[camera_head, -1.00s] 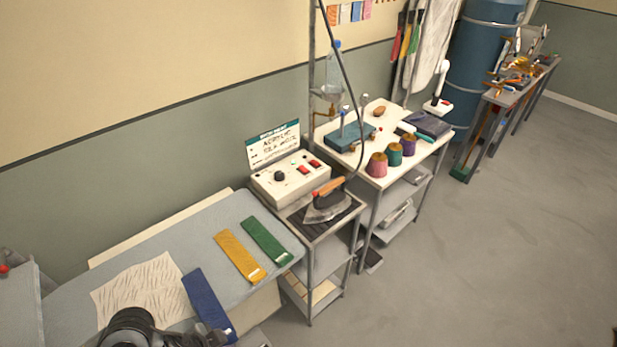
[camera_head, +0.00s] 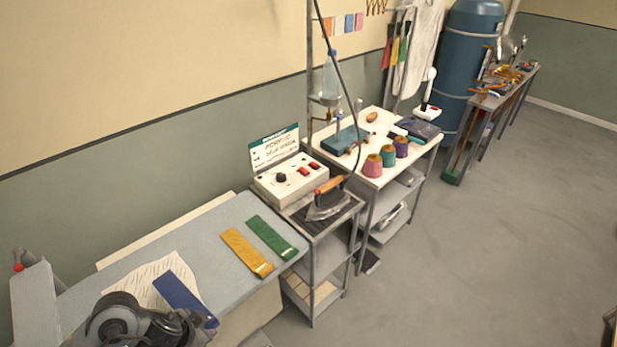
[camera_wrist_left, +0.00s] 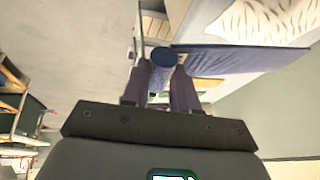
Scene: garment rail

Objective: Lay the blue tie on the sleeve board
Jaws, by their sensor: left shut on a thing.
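The blue tie (camera_head: 178,290) shows in the head view as a flat dark blue strip, with its upper end over the pale patterned sheet (camera_head: 143,285). My left gripper (camera_head: 211,325) is at its lower right end, partly hidden by my own wrist. In the left wrist view the fingers (camera_wrist_left: 163,80) are shut on the blue tie, and the rest of it (camera_wrist_left: 215,60) stretches to the right. I cannot tell whether the tie touches the surface beneath. My right gripper is not in view.
A yellow tie (camera_head: 246,252) and a green tie (camera_head: 272,238) lie on the grey-blue table (camera_head: 205,235). An iron (camera_head: 325,205) stands on the cart to the right, beside a control box (camera_head: 290,180). A grey block (camera_head: 35,305) is at the far left.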

